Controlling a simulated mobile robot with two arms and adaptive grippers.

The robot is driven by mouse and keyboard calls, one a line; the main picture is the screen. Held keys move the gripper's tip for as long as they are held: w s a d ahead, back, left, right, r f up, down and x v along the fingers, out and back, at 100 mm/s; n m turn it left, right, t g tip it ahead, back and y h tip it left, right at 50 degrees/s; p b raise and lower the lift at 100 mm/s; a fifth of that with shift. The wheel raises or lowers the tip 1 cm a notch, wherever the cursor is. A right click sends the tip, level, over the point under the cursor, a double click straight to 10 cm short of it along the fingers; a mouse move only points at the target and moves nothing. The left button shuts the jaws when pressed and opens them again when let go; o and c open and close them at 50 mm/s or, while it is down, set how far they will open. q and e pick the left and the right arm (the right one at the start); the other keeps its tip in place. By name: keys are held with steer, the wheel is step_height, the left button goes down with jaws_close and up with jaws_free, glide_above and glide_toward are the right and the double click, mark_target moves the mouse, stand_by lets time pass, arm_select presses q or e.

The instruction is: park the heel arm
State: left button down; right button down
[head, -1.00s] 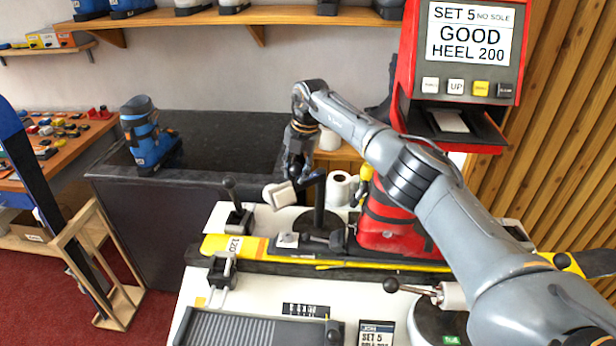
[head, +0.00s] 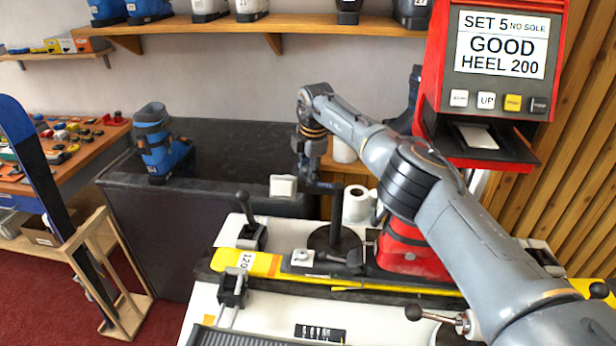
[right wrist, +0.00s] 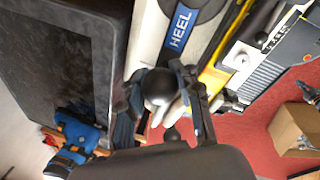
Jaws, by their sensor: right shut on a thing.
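My right gripper (head: 309,172) is at the bar, above the bench. In the right wrist view, its fingers (right wrist: 165,105) are shut around a round black knob (right wrist: 158,88), close to the blue HEEL label (right wrist: 181,27). The bar is partly hidden by my gripper in the head view. My left gripper is not in view.
A red boot (head: 405,250) stands on the ski. White rolls (head: 356,204) are behind the post. A blue boot (head: 160,145) is on the dark counter (head: 230,145); the counter's middle is clear. The red display unit (head: 500,60) reads "GOOD HEEL 200".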

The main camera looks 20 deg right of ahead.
steer(key=shift+w+r, duration=0.15)
steer(key=shift+r, duration=0.15)
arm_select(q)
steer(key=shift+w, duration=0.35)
arm_select(e)
steer(key=c, duration=0.9)
jaws_free()
steer(key=shift+d, duration=0.1)
steer(key=shift+c, duration=0.2)
steer(key=shift+f, duration=0.1)
steer(key=r, duration=0.4)
steer(key=s+r, duration=0.1)
steer(key=r, duration=0.2)
steer(key=s+r, duration=0.1)
steer(key=r, duration=0.3)
steer(key=shift+s+r, duration=0.25)
steer(key=shift+r, duration=0.1)
